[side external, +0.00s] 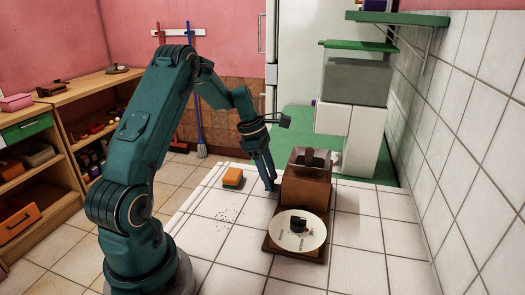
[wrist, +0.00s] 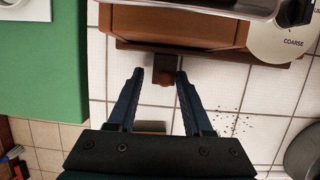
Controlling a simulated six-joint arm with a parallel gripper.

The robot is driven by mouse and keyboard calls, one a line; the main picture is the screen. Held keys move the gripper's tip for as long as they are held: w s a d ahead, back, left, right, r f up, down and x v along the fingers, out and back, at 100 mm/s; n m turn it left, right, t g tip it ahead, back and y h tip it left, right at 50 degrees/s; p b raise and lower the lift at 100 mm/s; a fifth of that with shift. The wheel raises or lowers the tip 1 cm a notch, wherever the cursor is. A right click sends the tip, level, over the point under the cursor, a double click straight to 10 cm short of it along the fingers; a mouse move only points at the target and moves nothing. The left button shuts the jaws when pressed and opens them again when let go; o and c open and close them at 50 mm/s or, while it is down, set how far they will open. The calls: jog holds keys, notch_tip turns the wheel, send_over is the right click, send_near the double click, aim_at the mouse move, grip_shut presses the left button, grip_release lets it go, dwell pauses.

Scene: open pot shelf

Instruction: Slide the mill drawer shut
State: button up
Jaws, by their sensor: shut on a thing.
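The mill (side external: 306,186) is a brown wooden box with a hopper on top and a pale dial (side external: 298,232) on its near side. It stands on a dark base board, and its body shows at the top of the wrist view (wrist: 185,32). A small brown drawer knob (wrist: 163,77) sticks out on the side facing me. My gripper (side external: 272,186) is low at the left of the mill, fingers pointing down. In the wrist view my fingertips (wrist: 159,72) are shut on the knob. The drawer box is hidden, so I cannot tell how far it stands out.
An orange and green block (side external: 232,177) lies on the white tiled top, left of my gripper. Dark grounds (side external: 228,215) are scattered nearer. A tiled wall (side external: 460,130) bounds the right. White boxes (side external: 345,135) stand behind the mill on a green surface.

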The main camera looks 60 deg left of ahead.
jog(key=shift+d+v, duration=0.2)
jog(key=shift+v, duration=0.7)
jog(key=shift+d+v, duration=0.2)
jog(key=shift+v, duration=0.75)
jog(key=shift+w+r, duration=0.15)
